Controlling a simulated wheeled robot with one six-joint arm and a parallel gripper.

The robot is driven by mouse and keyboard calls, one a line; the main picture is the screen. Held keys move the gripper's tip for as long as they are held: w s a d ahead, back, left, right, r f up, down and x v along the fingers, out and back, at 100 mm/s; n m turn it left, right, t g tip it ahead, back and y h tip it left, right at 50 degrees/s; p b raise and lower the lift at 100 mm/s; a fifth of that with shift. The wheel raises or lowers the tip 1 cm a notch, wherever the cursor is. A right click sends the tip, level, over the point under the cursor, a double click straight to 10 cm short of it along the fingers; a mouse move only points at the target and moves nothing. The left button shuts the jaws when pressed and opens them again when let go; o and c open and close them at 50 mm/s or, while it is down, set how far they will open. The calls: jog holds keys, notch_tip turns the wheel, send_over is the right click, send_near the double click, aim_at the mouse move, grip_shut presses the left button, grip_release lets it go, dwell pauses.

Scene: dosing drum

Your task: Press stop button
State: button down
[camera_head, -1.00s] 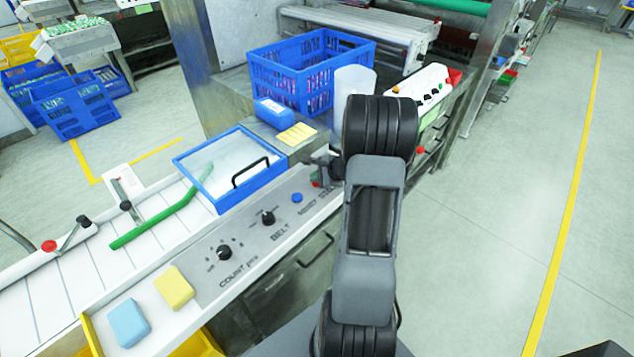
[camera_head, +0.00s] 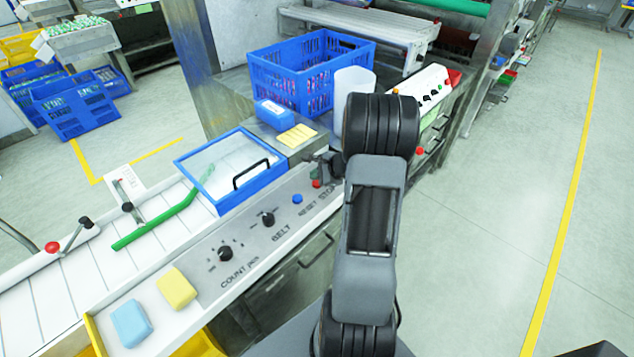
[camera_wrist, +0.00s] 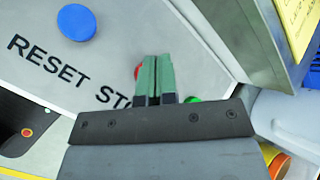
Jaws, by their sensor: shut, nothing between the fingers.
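The red stop button (camera_head: 316,184) sits at the far right end of the control panel (camera_head: 245,262), by the STOP label. In the wrist view only a sliver of the red stop button (camera_wrist: 137,72) shows beside the fingers; the rest is hidden behind them. My gripper (camera_wrist: 157,62) is shut and empty, with its green fingertips together over or very near the button. I cannot tell whether they touch it. In the head view my gripper (camera_head: 318,172) is small and partly hidden by my arm.
A blue reset button (camera_head: 297,198), a belt knob (camera_head: 267,219) and a count knob (camera_head: 225,253) lie left along the panel. A blue-framed lid (camera_head: 226,208) with a black handle is behind it. A green button (camera_wrist: 193,99) partly shows by the fingers.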

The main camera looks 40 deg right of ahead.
aim_at(317, 183)
jog(key=shift+r, duration=0.15)
jog(key=shift+r+p, duration=1.75)
jog(key=shift+r, duration=0.65)
jog(key=s+a+n, duration=0.1)
jog(key=s+a+f+n+g, duration=0.1)
jog(key=s+a+n+g+y, duration=0.1)
jog(key=s, duration=0.1)
jog(key=shift+f+n, duration=0.25)
jog(key=shift+n, duration=0.05)
jog(key=s+a+r+n+g+h, duration=0.1)
jog(key=s+a+r+n+h, duration=0.1)
jog(key=s+a+r+n, duration=0.4)
jog(key=s+a+r+n+g+h, duration=0.1)
jog(key=s+a+r+n+h, duration=0.1)
jog(key=s+a+r+n, duration=0.5)
jog(key=a+r+n, duration=0.3)
jog(key=a+n, duration=0.3)
jog(key=shift+s+a+r, duration=0.2)
